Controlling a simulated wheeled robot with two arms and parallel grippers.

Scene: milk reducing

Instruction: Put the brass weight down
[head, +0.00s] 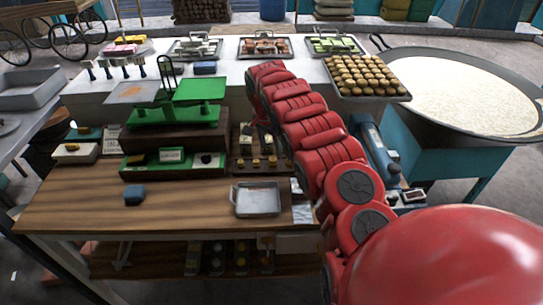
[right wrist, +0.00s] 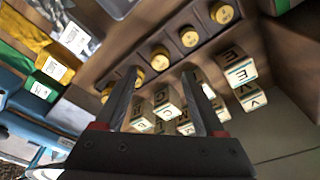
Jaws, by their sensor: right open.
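Several brass weights with round yellow tops stand in a row in a dark wooden rack (head: 243,172), in the head view just right of the green scale. In the right wrist view the row runs diagonally, with one brass weight (right wrist: 160,58) just past the gap between my fingertips. My right gripper (right wrist: 162,76) is open, its two dark fingers spread, with nothing visibly clamped. I cannot tell whether a finger touches a weight. In the head view my red right arm hides much of the gripper and the rack's right side. My left gripper is not in view.
Lettered cubes (right wrist: 166,102) stand close by the right fingers. The green scale (head: 178,112) stands left of the rack. A small metal tray (head: 256,199) lies in front of it. A blue device (head: 372,145) stands on the right. The front left tabletop is mostly clear.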

